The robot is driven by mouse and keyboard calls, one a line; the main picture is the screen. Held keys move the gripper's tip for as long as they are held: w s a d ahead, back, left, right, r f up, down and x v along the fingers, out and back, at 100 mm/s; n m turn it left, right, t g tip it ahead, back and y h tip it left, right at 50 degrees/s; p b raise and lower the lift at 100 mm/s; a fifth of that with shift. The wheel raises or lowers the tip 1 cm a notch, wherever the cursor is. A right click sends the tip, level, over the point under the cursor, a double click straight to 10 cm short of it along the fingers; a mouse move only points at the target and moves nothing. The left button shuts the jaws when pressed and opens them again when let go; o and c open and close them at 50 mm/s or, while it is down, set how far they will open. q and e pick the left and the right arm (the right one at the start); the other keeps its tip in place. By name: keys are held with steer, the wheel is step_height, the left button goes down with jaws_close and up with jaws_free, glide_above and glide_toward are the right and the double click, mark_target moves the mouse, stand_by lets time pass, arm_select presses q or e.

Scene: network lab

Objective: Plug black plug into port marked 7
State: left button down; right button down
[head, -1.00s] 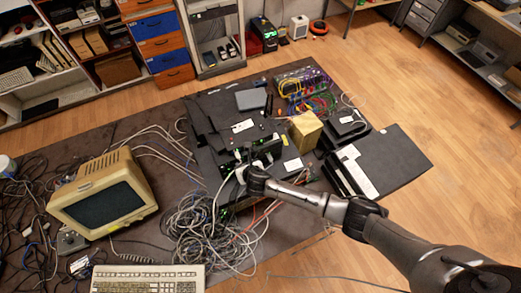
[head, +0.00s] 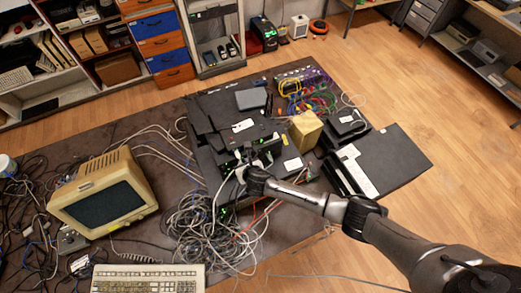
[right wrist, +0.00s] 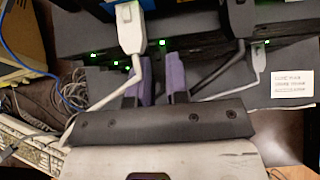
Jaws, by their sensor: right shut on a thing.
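My right gripper (right wrist: 160,72) has purple finger pads, shut on a dark thing between them that looks like the black plug; its shape is barely visible. In the head view the right gripper (head: 243,172) is at the front of the stacked black network gear (head: 217,107). In the wrist view a white plug (right wrist: 129,27) sits in the gear left of the fingers. Another black plug (right wrist: 237,15) and a grey plug (right wrist: 259,60) are to the right. No port number is readable, so I cannot tell which port is 7. My left gripper is not in view.
A heap of grey cables (head: 212,232) lies in front of the gear. A beige monitor (head: 103,193) and keyboard (head: 148,278) stand to the left. A yellowish box (head: 305,131) sits on the right of the gear. White cables pass close to the right gripper.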

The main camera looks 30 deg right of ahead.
stand_by(0.3)
steer(key=shift+s+a+p, duration=0.1)
steer(key=shift+s+p, duration=1.55)
steer(key=shift+s, duration=0.5)
steer(key=c, duration=1.7)
jaws_free()
jaws_close()
